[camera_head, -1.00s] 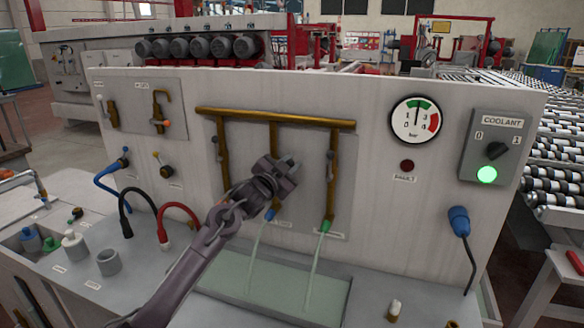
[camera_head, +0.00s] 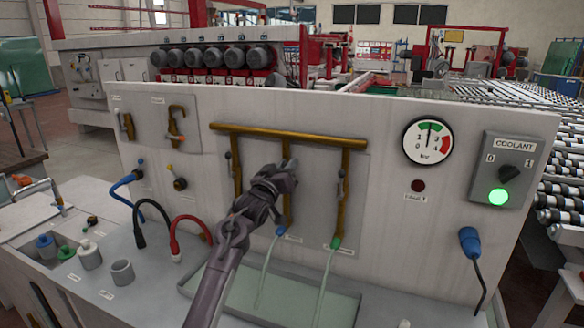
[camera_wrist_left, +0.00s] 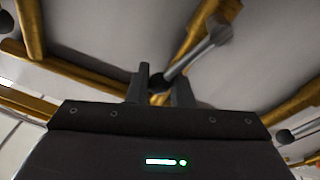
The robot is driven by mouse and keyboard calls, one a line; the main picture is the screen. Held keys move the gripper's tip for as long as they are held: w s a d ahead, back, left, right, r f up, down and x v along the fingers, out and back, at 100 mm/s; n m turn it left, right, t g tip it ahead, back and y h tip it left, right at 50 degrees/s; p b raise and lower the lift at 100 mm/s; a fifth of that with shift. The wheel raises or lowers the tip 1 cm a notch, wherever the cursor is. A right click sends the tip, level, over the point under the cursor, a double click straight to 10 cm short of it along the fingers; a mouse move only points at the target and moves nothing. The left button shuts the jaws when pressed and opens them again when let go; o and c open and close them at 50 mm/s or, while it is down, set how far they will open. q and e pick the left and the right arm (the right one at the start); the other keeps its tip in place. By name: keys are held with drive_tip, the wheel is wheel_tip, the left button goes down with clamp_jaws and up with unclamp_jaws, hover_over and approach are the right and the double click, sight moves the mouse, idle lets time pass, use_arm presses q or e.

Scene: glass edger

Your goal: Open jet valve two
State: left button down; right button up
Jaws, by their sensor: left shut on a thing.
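A brass manifold (camera_head: 285,130) with three down pipes is on the pale machine panel. My left gripper (camera_head: 284,172) is at the middle pipe (camera_head: 287,208) and mostly hides its valve. In the left wrist view, my left gripper (camera_wrist_left: 160,82) is shut on the dark end of a grey valve lever (camera_wrist_left: 195,52), which slants up right to a pivot on the brass pipe. Water runs from the blue nozzle (camera_head: 280,231) under the middle pipe and from the green nozzle (camera_head: 336,243) under the right one. My right gripper is not in view.
A pressure gauge (camera_head: 427,141), a dark fault lamp (camera_head: 418,186) and a coolant switch box (camera_head: 502,170) with a lit green lamp are at right. Hoses (camera_head: 178,228), cups (camera_head: 122,272) and smaller valves are at left. A shallow trough (camera_head: 200,286) lies below the nozzles.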

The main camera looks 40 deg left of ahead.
use_arm(q)
drive_tip(key=shift+s+a+f+n+y+p, duration=0.1)
drive_tip(key=shift+a+n, duration=0.15)
drive_tip(key=shift+n, duration=0.35)
drive_tip(key=shift+w+a+f+n+y+p, duration=0.1)
drive_tip(key=shift+a+f+n, duration=0.1)
drive_tip(key=shift+n, duration=0.4)
drive_tip(key=shift+s+a+f+n+y+p, duration=0.1)
drive_tip(key=shift+a+n, duration=0.15)
drive_tip(key=shift+n, duration=0.35)
drive_tip(key=c, duration=1.5)
unclamp_jaws()
drive_tip(key=shift+a+r, duration=0.1)
drive_tip(key=shift+o, duration=0.9)
drive_tip(key=shift+r, duration=0.2)
drive_tip(key=shift+s, duration=0.15)
drive_tip(key=b+v, duration=0.3)
drive_tip(key=v, duration=0.4)
drive_tip(key=shift+s, duration=0.25)
drive_tip(key=shift+d+f, duration=0.15)
drive_tip(key=shift+d, duration=0.05)
